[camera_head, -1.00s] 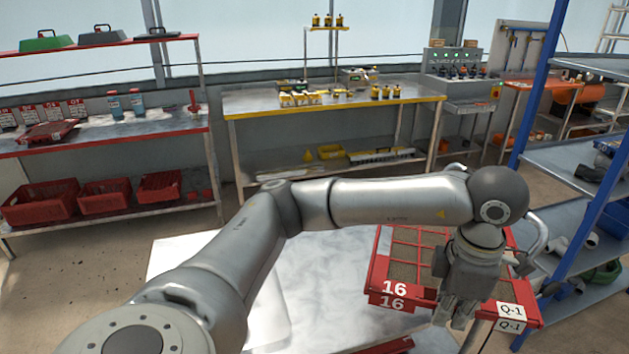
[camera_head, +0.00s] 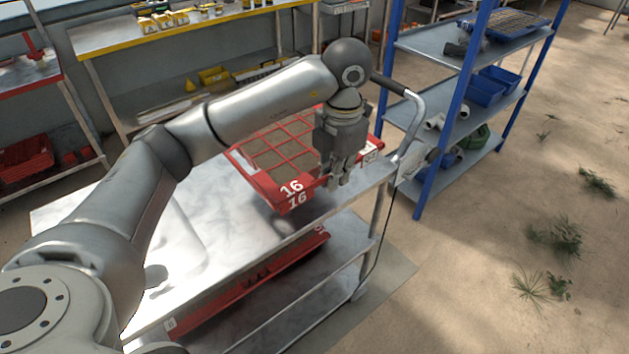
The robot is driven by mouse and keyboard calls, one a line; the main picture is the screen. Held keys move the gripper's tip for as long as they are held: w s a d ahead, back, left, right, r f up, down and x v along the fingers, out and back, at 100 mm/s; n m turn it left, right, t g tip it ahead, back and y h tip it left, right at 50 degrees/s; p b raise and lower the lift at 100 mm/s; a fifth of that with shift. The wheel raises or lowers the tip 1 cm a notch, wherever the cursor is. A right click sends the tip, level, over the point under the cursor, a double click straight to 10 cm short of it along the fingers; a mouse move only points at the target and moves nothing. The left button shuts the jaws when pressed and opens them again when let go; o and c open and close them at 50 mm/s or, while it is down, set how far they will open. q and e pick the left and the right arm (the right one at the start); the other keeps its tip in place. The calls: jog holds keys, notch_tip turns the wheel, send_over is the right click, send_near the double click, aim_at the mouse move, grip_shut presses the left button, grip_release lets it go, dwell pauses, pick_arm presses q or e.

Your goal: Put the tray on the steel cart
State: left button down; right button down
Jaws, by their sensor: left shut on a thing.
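The red tray (camera_head: 268,186) has a grid of soil-filled cells and a white "16" on its corner. It is over the far right end of the steel cart (camera_head: 225,235), by the cart's handle. A dark shadow lies under its near corner; I cannot tell whether the tray touches the cart top. My left gripper (camera_head: 336,184) points down and is shut on the tray's near right side. The gripper and forearm hide part of the tray. My right gripper is not in view.
A red tray-like object (camera_head: 240,285) lies on the cart's lower shelf. A blue-post shelf rack (camera_head: 455,130) with bins and pipes stands close behind the cart's handle (camera_head: 415,115). A yellow-edged table (camera_head: 120,45) stands behind. The cart top's left and middle are largely clear.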

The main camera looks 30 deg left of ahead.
pick_arm(q)
send_over(318, 198)
jog(key=f, duration=0.4)
jog(key=f+p, duration=0.1)
jog(key=f, duration=0.1)
jog(key=shift+d, duration=0.3)
jog(key=shift+a+f, duration=0.2)
jog(key=shift+f, duration=0.15)
notch_tip(318, 198, down, 2)
jog(key=shift+w+f+p, duration=0.1)
jog(key=shift+f+p, duration=0.05)
jog(key=shift+p, duration=0.25)
jog(key=shift+f, duration=0.45)
jog(key=shift+f, duration=0.1)
jog(key=c, duration=1.6)
grip_release()
